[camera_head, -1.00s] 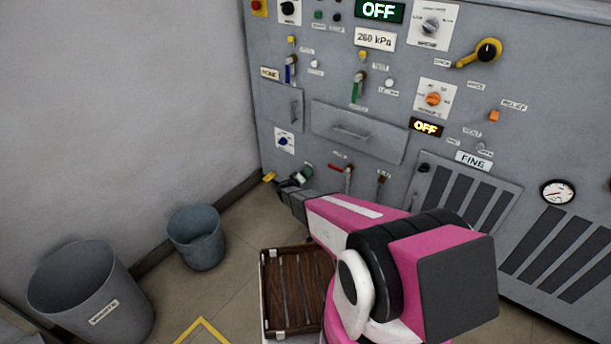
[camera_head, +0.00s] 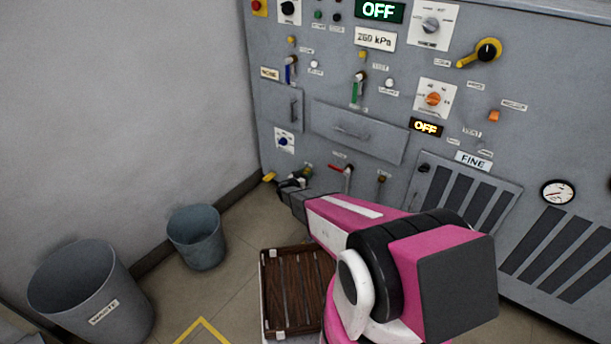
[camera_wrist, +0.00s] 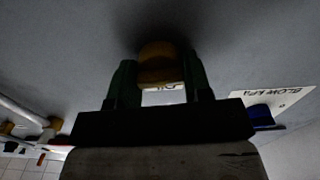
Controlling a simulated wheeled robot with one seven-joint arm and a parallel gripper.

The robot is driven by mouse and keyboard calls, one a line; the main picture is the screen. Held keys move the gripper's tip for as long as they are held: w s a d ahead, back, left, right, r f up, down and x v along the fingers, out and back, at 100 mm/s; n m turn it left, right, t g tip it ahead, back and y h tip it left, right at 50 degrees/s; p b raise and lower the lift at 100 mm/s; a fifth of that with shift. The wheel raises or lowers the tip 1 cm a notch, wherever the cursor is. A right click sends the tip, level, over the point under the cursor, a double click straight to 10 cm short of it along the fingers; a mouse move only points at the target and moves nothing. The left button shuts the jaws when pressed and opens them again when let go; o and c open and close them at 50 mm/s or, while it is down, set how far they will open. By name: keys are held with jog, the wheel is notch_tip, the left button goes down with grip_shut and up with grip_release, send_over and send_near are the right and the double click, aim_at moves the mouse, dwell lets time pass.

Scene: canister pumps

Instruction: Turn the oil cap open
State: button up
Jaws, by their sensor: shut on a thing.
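The oil cap (camera_wrist: 158,52) is a rounded yellow-brown knob on the grey panel, seen dimly in the wrist view. My gripper (camera_wrist: 158,78) has one dark green finger on each side of it and is shut on it. Part of a white label (camera_wrist: 163,97) with dark letters shows upside down between the fingers. In the head view my gripper (camera_head: 298,181) is at the low left of the machine front, close to the panel.
A red-handled lever (camera_head: 346,172) stands just right of my gripper, and a blue knob (camera_head: 284,141) is above it. A yellow piece (camera_head: 269,177) is to its left. A grey bucket (camera_head: 197,238), a waste bin (camera_head: 90,291) and a brown slatted crate (camera_head: 292,331) stand on the floor.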

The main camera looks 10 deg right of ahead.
jog(key=shift+f+m, duration=0.1)
jog(key=shift+m, duration=0.5)
jog(key=shift+s, duration=0.1)
jog(key=o, duration=0.9)
jog(key=v, duration=1)
jog(key=shift+s+a, duration=0.2)
jog(key=shift+a, duration=0.1)
